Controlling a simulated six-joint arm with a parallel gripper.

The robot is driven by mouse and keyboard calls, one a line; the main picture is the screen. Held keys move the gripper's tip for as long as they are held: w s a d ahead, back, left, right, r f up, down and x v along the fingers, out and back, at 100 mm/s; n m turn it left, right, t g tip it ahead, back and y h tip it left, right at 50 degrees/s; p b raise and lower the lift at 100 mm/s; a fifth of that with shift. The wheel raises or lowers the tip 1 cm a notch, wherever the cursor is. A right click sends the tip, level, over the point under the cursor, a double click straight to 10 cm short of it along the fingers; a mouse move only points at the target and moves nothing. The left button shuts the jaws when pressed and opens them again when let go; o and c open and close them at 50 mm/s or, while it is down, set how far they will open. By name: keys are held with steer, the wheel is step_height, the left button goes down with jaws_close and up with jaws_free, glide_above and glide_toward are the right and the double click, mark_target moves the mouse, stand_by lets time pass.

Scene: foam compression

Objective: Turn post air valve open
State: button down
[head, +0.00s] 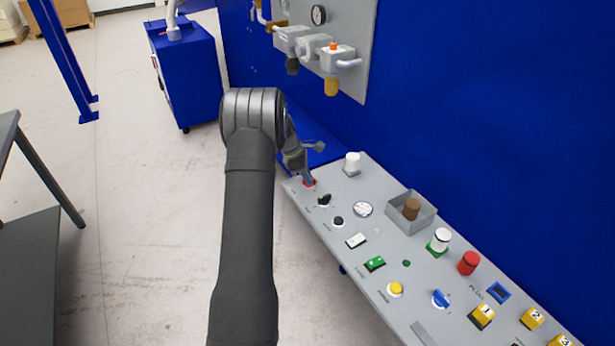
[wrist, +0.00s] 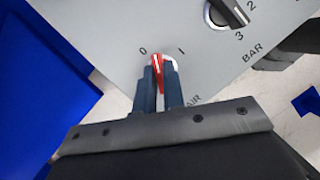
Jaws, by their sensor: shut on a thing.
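The fingers hide much of the knob. In the head view my gripper (head: 307,178) reaches down to the knob (head: 311,183), of which only a little red shows.
A black selector (wrist: 229,12) marked BAR is close by; it shows in the head view too (head: 325,200). A white knob (head: 352,162) stands behind, and a grey box (head: 428,217) farther right. A blue wall (head: 460,110) rises behind the panel.

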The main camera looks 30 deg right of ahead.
steer(key=m+y, duration=0.1)
steer(key=m, duration=0.1)
steer(key=m+g, duration=0.1)
steer(key=m, duration=0.2)
steer(key=shift+w+d+m+y, duration=0.1)
steer(key=shift+w+m+y, duration=0.05)
steer(key=shift+m+y, duration=0.2)
steer(key=m+y, duration=0.1)
steer(key=m, duration=0.2)
steer(key=m+g+y, duration=0.1)
steer(key=m, duration=0.2)
steer(key=shift+d, duration=0.15)
steer(key=c, duration=1.5)
jaws_free()
steer(key=shift+r, duration=0.1)
steer(key=v, duration=1.1)
steer(key=shift+w+d+r, duration=0.15)
steer(key=shift+w+r, duration=0.1)
steer(key=shift+r, duration=0.1)
